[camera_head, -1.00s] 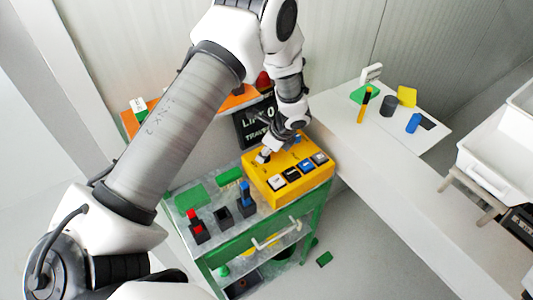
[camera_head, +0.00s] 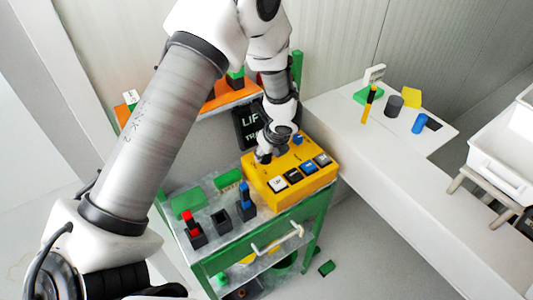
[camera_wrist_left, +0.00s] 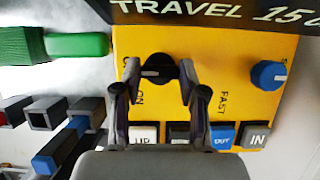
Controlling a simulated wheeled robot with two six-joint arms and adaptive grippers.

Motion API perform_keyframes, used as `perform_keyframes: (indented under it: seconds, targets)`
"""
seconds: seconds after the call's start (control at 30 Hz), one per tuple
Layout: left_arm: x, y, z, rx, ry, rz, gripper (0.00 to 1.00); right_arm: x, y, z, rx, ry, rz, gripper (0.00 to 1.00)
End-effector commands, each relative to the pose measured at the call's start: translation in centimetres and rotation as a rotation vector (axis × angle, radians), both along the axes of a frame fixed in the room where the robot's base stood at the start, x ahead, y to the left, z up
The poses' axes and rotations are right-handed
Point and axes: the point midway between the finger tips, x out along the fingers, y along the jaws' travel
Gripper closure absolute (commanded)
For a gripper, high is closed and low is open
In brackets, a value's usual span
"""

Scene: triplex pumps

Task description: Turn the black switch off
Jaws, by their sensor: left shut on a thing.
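The black switch (camera_wrist_left: 158,68) is a round knob on the yellow control box (camera_wrist_left: 215,45), with lettering beside it that is partly covered by my fingers. My left gripper (camera_wrist_left: 160,82) is shut on the black switch, one finger on each side of it in the left wrist view. In the head view the left gripper (camera_head: 263,156) is at the back left of the yellow box (camera_head: 268,185), and hides the switch there. My right gripper is not in view.
A blue knob (camera_wrist_left: 268,75) marked FAST is on the same box, with push buttons (camera_wrist_left: 222,136) along its front. A black sign (camera_wrist_left: 220,12) stands behind. Green blocks (camera_head: 187,203) and several coloured switches (camera_head: 246,200) share the green cart's top. A white bench (camera_head: 350,140) stands at the right.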

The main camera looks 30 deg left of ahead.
Motion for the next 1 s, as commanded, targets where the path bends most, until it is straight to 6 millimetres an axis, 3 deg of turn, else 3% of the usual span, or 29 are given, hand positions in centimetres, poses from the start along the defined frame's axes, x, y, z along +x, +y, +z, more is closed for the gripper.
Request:
perform_keyframes:
  seconds: [0.2,0.23,0.63,1.0]
  targets:
    - [-0.2,0.0,-0.2,0.0,0.005,0.0,0.93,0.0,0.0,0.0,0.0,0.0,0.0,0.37]
    - [-0.2,0.0,-0.2,0.0,0.005,0.0,0.48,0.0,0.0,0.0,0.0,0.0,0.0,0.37]
    - [-0.1,-0.3,0.8,0.001,-0.001,0.001,0.48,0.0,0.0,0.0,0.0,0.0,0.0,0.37]
    - [-1.4,-3.2,8.7,0.0,-0.002,0.001,0.48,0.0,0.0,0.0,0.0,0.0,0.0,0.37]
